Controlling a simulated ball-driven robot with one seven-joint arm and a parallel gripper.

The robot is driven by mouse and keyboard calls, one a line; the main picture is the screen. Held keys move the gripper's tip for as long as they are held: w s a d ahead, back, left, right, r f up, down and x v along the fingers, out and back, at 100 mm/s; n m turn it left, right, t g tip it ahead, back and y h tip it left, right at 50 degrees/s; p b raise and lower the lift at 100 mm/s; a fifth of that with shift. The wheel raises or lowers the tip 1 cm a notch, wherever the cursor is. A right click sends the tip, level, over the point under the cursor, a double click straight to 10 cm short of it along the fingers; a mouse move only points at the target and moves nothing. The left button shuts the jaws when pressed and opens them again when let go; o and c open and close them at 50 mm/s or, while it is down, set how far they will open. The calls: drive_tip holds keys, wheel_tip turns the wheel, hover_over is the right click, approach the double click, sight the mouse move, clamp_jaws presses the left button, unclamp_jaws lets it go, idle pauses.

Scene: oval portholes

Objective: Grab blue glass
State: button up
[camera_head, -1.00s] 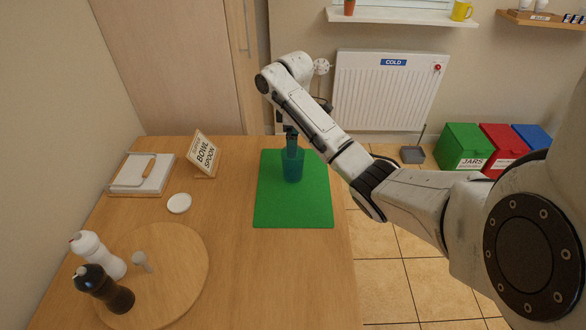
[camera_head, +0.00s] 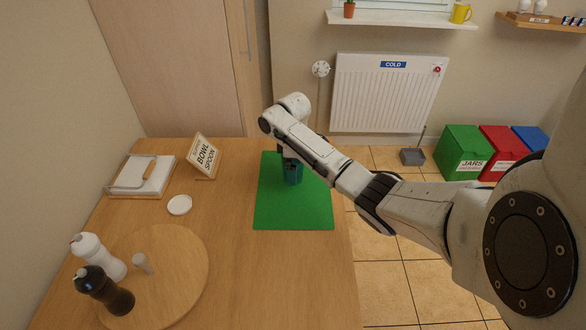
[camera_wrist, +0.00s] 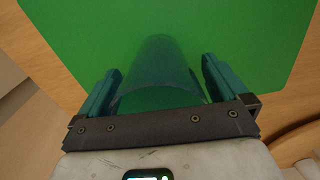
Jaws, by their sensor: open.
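The blue glass (camera_head: 293,175) is see-through and stands on the green mat (camera_head: 300,212) in the head view. In the wrist view the glass (camera_wrist: 158,70) lies between the two teal fingers of my gripper (camera_wrist: 160,85). The fingers are open, with one on each side of the glass. A narrow gap seems to show on the right side; I cannot tell whether the left finger touches. In the head view my gripper (camera_head: 290,158) is lowered over the glass from above and hides its upper part.
A round wooden board (camera_head: 180,265) carries a white mill (camera_head: 98,255), a dark mill (camera_head: 104,290) and a small pale item. The table's right edge is close to the mat.

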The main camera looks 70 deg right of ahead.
drive_tip(key=c, duration=1.1)
drive_tip(key=shift+r, duration=0.1)
